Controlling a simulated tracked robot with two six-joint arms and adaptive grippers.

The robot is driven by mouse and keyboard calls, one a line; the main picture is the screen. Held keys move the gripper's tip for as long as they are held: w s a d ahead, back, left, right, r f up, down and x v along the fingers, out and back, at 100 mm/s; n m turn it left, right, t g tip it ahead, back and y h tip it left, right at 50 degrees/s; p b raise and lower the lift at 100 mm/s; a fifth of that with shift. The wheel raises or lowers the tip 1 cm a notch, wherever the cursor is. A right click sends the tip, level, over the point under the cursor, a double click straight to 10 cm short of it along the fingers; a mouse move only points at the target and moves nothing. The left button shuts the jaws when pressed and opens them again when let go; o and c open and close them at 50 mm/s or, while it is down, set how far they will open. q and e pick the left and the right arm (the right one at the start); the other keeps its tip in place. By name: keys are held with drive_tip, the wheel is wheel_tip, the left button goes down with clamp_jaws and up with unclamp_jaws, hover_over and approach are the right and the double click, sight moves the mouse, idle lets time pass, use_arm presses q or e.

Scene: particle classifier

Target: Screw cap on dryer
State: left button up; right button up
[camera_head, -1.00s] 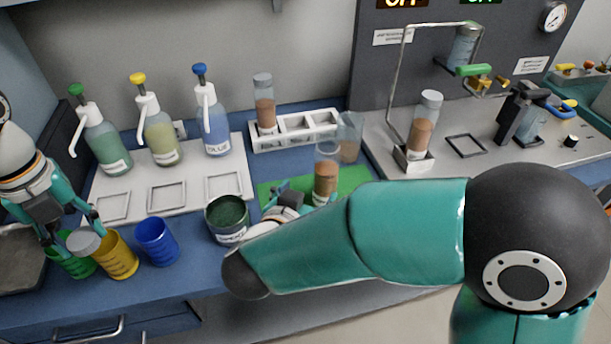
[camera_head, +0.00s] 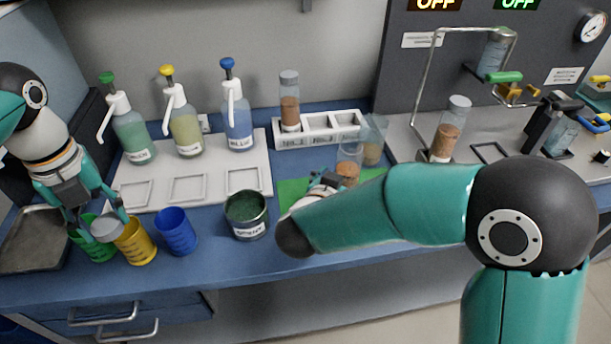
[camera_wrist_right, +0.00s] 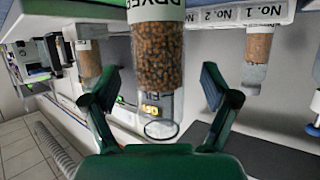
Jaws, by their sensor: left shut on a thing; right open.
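The dryer (camera_head: 348,172) is a clear tube of brown beads standing on the green mat (camera_head: 290,192); my right arm hides its lower part. In the right wrist view the dryer (camera_wrist_right: 160,55) appears upside down, with its label at the top edge and a clear rim at its bare end. My right gripper (camera_head: 325,182) is open beside it; in the wrist view the fingers (camera_wrist_right: 160,85) stand on either side of the tube, without visible contact. My left gripper (camera_head: 101,222) is shut on a grey cap (camera_head: 106,229), above the green and yellow cups.
Green (camera_head: 95,246), yellow (camera_head: 137,243) and blue (camera_head: 176,232) cups stand along the front. A dark container (camera_head: 246,226) is left of the mat. A clear beaker (camera_head: 374,155) stands close behind the dryer. The white rack (camera_head: 320,140) is behind the mat.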

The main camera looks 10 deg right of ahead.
drive_tip(key=shift+x, duration=1.45)
drive_tip(key=shift+r, duration=0.1)
drive_tip(key=c, duration=1.5)
drive_tip(key=shift+r, duration=0.2)
